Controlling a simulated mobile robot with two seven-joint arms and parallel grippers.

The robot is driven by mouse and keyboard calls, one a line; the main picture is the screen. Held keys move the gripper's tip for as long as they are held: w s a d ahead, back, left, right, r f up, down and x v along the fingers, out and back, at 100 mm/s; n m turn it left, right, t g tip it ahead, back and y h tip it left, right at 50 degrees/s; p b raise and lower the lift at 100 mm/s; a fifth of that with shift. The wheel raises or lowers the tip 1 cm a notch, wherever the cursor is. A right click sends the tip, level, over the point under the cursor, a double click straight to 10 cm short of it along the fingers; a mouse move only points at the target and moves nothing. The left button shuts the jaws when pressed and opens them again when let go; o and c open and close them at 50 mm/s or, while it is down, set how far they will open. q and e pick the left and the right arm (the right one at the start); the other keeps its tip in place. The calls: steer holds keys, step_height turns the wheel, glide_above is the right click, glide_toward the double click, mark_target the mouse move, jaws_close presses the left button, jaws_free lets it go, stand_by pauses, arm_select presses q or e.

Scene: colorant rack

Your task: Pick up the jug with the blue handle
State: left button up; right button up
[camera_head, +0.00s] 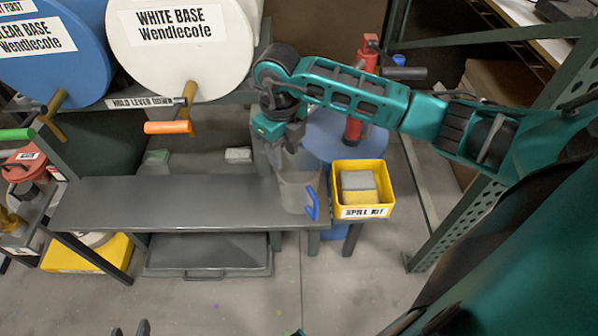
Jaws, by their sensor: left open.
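The jug (295,190) is a translucent grey vessel with a blue handle (312,203) on its right side. It is at the right end of the grey metal bench. My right gripper (284,150) points down at the top of the jug, with the arm reaching in from the right. Its fingers blend into the jug, so I cannot tell whether they touch it or are shut. My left gripper (131,329) shows only dark fingertips at the bottom edge, spread apart and empty, well away from the jug.
A yellow spill kit box (362,211) stands just right of the jug. White (183,75) and blue (45,85) drums with levers, one orange-handled (167,127), are above the bench (150,205). Most of the bench top is clear. A red pump (360,90) stands behind my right arm.

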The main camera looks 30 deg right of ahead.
steer(key=b, duration=0.2)
glide_above(286, 201)
step_height(286, 201, down, 14)
steer(key=shift+c, duration=0.5)
jaws_close()
